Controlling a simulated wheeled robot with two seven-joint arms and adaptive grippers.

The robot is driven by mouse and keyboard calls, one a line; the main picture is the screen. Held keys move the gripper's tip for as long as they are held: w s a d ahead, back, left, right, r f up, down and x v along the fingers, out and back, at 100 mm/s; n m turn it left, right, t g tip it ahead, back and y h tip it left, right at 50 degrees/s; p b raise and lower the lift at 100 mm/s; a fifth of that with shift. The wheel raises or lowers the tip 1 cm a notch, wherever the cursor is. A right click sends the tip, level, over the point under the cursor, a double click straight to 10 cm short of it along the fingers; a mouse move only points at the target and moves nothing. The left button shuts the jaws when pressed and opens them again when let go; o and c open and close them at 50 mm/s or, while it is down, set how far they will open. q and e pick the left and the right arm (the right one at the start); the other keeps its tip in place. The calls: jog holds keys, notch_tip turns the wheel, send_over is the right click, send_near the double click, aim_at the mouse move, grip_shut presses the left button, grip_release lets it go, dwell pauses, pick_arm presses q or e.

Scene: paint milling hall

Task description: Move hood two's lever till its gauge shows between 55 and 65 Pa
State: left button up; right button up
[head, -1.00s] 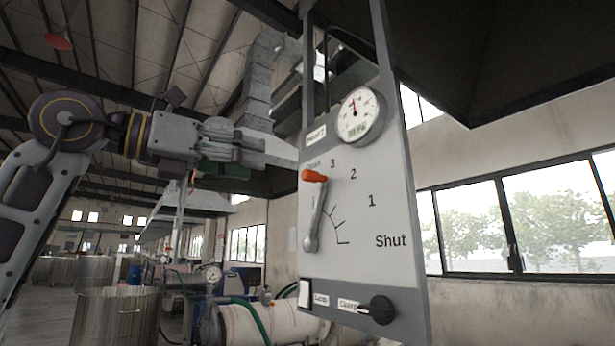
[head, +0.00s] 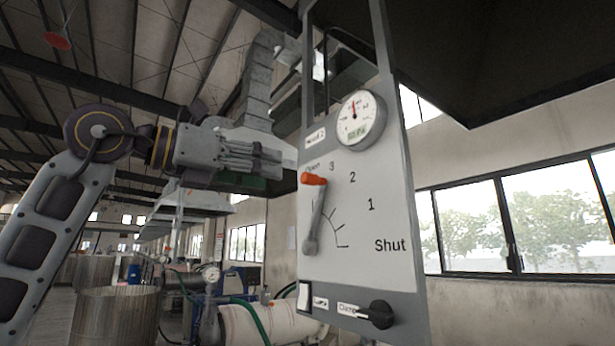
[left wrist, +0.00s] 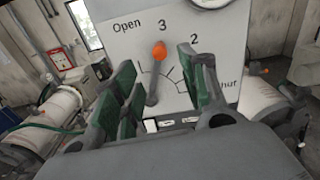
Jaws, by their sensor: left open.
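Hood two's grey panel (head: 385,215) stands right of centre in the head view. Its lever (head: 315,215) has an orange knob (head: 314,179) and points almost straight up, near "Open" and 3. The round gauge (head: 356,118) above has its needle near the top of the dial; its digits are too small to read surely. My left gripper (head: 268,165) is open and empty, left of the panel and a little above the knob. In the left wrist view, the orange knob (left wrist: 159,50) shows between the green-padded fingers (left wrist: 160,85), beyond them and apparently untouched.
A black clamp knob (head: 380,314) and a white lamp switch (head: 304,295) sit low on the panel. The dark hood (head: 480,60) overhangs at the upper right.

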aim_at(302, 178)
pick_arm(q)
jog(key=p+x, duration=0.2)
jog(key=x, duration=0.8)
jog(key=shift+w+d+p, duration=0.15)
jog(key=shift+p, duration=0.25)
jog(key=shift+c, duration=0.2)
grip_shut()
